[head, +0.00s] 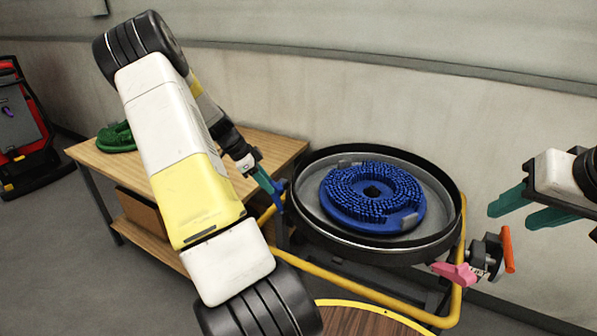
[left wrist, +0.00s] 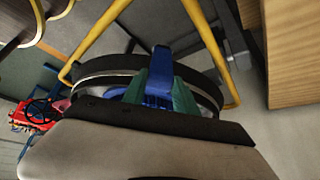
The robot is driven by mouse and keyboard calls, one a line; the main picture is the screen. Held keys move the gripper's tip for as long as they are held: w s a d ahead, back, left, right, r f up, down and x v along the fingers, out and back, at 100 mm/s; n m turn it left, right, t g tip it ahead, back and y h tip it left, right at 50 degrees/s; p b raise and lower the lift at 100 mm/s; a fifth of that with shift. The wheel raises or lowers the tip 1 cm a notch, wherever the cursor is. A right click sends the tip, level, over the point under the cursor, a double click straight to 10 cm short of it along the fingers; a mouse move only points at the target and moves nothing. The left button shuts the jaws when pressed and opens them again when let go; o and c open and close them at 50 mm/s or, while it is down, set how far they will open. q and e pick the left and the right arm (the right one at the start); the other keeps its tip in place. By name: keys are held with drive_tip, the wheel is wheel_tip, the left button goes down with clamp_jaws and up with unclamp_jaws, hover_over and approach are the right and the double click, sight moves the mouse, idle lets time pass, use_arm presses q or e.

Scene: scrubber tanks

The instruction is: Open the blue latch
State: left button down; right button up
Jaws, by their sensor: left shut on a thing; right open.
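The blue latch (head: 280,196) is at the left rim of the round black tank (head: 452,232), mostly hidden by my left gripper in the head view. My left gripper (head: 272,188) is shut on the blue latch, its teal fingers against it. In the left wrist view the latch (left wrist: 161,62) shows upright between the two teal fingers (left wrist: 160,88), in front of the tank's rim. My right gripper (head: 512,209) is open and empty, in the air to the right of the tank. I cannot tell whether the latch has turned.
A blue round brush (head: 340,205) lies in the tank. A yellow tube frame (head: 385,301) runs around it. A pink part (head: 455,273) and an orange handle (head: 508,249) stick out at the right. A wooden table (head: 278,150) with a green brush (head: 116,138) stands at the left.

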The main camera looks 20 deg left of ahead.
use_arm(q)
drive_tip(key=s+a+f+t+h, duration=0.4)
drive_tip(key=a+f+h, duration=0.2)
drive_tip(key=shift+f, duration=0.35)
drive_tip(key=shift+s+f, duration=0.15)
drive_tip(key=shift+s, duration=0.05)
idle(0.4)
drive_tip(key=c, duration=1.2)
unclamp_jaws()
drive_tip(key=shift+c, duration=0.2)
drive_tip(key=shift+o, duration=1.4)
drive_tip(key=shift+w, duration=0.1)
drive_tip(key=shift+d, duration=0.1)
